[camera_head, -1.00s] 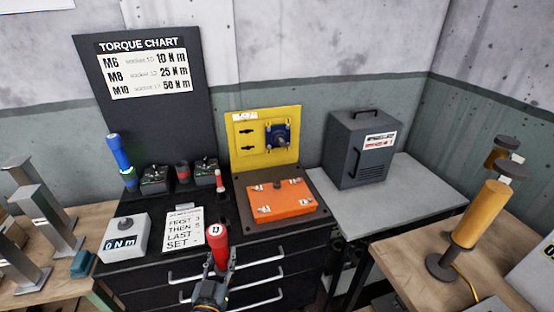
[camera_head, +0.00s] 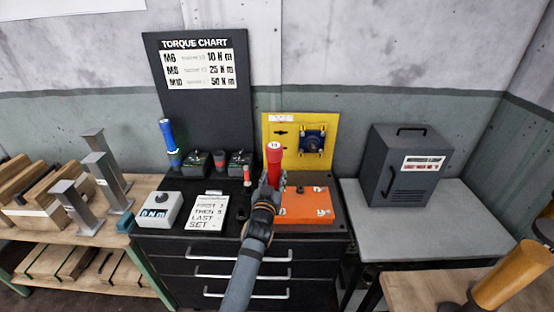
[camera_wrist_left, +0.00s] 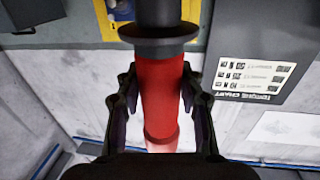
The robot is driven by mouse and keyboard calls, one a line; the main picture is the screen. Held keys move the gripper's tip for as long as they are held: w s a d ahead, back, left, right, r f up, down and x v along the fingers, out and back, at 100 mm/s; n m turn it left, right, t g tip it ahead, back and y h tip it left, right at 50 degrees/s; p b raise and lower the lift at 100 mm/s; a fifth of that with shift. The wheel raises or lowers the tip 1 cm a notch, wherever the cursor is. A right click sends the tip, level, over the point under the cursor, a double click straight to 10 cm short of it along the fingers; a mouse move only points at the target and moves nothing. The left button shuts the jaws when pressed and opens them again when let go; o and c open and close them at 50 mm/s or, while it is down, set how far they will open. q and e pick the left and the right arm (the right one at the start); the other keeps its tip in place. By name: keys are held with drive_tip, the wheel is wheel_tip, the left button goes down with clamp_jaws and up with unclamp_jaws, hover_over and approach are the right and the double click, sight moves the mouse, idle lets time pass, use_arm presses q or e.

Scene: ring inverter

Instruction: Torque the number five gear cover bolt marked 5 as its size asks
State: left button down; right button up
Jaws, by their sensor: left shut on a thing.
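My left gripper (camera_head: 273,184) is shut on a red upright tool (camera_head: 273,160) with a white marked top. In the left wrist view the fingers (camera_wrist_left: 160,95) close around its red handle (camera_wrist_left: 160,92), with a dark collar beyond. The tool stands in front of the left part of the orange gear cover (camera_head: 305,206); I cannot tell if it touches. White marks show on the cover, too small to read surely. The torque chart (camera_head: 198,69) lists M6 10 Nm, M8 25 Nm, M10 50 Nm. My right gripper is not in view.
A blue-handled tool (camera_head: 168,140) stands at the bench's back left. A 0 Nm display box (camera_head: 157,210) and a note card (camera_head: 208,212) lie at the front. A yellow panel (camera_head: 289,155) stands behind the cover. A grey box (camera_head: 408,165) sits at right.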

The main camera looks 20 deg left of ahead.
sight(275, 180)
use_arm(q)
drive_tip(key=w+r, duration=0.2)
drive_tip(key=r, duration=0.1)
drive_tip(key=shift+a+r, duration=0.1)
drive_tip(key=shift+a, duration=0.05)
drive_tip(key=shift+r, duration=0.1)
drive_tip(key=shift+f+b, duration=0.45)
drive_tip(key=shift+f, duration=0.1)
wheel_tip(275, 180, down, 3)
drive_tip(key=b, duration=0.2)
drive_tip(key=shift+b, duration=0.35)
wheel_tip(275, 180, down, 2)
drive_tip(key=shift+f+b, duration=0.1)
drive_tip(key=shift+b, duration=0.95)
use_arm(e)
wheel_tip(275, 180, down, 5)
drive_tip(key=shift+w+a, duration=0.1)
use_arm(q)
drive_tip(key=shift+s, duration=0.1)
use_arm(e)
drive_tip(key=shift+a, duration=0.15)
